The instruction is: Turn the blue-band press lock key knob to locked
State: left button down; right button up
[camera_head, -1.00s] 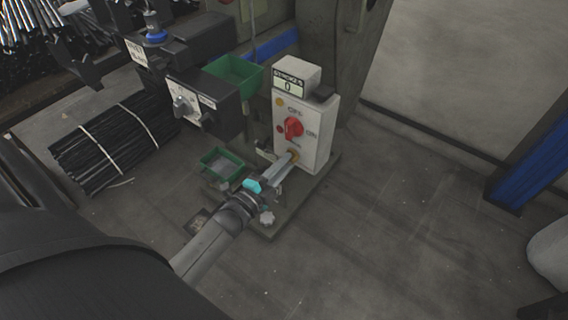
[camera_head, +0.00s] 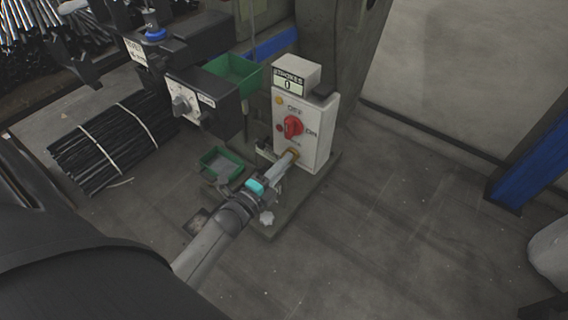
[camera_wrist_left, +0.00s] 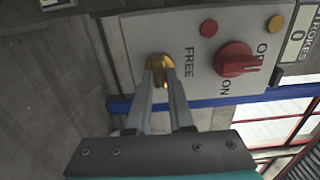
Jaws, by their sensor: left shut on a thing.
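The lock key knob is a small brass knob (camera_wrist_left: 160,66) low on the white control box (camera_head: 318,135). In the left wrist view the word FREE is printed beside it. My left gripper (camera_head: 292,155) reaches the box from the lower left. Its fingertips (camera_wrist_left: 161,75) are shut on the brass knob and partly cover it, so its exact angle is hard to read. A blue band (camera_head: 278,45) shows on the machine behind the box.
A red rotary switch (camera_head: 293,127) marked OFF and ON sits just above the knob. A stroke counter (camera_head: 289,84) reads 0 on top. Green bins (camera_head: 222,164) and a black unit with a grey knob (camera_head: 183,104) stand to the left.

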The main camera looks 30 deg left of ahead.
pick_arm(q)
jog(key=c, duration=0.8)
grip_release()
pick_arm(e)
jog(key=shift+w, duration=0.15)
pick_arm(q)
jog(key=s+a+p, duration=0.1)
jog(key=s+p, duration=0.2)
jog(key=s, duration=1.2)
jog(key=shift+s, duration=0.15)
pick_arm(e)
jog(key=s+f+g, duration=0.1)
jog(key=s+f, duration=0.2)
jog(key=f, duration=0.3)
jog(key=shift+s+d+f, duration=0.2)
jog(key=shift+d+f, duration=0.15)
pick_arm(q)
jog(key=shift+a, duration=0.1)
